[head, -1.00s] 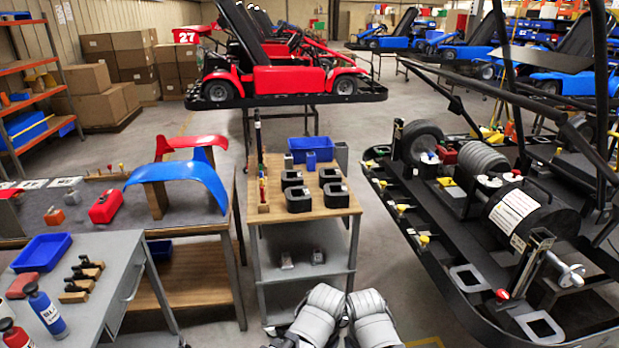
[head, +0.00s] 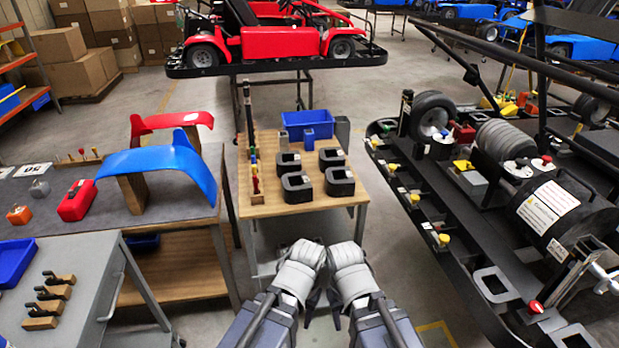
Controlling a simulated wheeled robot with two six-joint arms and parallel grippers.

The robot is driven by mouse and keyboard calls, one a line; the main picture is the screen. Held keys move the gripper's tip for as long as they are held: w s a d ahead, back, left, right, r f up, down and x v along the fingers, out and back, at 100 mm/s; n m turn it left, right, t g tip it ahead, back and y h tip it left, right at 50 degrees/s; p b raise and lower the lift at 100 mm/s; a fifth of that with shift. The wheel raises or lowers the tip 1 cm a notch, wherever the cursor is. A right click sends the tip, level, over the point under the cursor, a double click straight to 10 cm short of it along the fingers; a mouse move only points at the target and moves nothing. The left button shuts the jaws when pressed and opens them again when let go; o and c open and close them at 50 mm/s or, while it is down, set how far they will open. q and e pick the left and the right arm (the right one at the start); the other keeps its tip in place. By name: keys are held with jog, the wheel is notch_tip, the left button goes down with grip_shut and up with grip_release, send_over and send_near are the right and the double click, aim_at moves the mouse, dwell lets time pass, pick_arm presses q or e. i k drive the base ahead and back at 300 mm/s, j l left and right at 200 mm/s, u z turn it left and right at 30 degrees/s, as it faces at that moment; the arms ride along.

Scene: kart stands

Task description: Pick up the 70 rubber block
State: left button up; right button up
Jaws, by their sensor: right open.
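Several black rubber blocks with pale tops sit on the wooden top of the small cart (head: 262,208) ahead: a back left one (head: 287,168), a back right one (head: 331,163), a front left one (head: 297,193) and a front right one (head: 340,188). Their numbers are too small to read, so I cannot tell which is the 70 block. My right gripper (head: 336,318) is low at the bottom centre, short of the cart, open and touching no block. My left gripper (head: 309,316) is beside it, mostly hidden by its own arm; its jaws do not show clearly.
A blue bin (head: 309,122) and a rack of coloured-handled tools (head: 256,178) share the cart top. A black kart frame (head: 440,270) stands to the right. A grey bench (head: 60,258) and a table with a blue fender (head: 165,165) stand left. A red kart (head: 285,44) is behind.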

aim_at(339, 183)
jog(key=i+j, duration=0.1)
jog(key=i, duration=0.8)
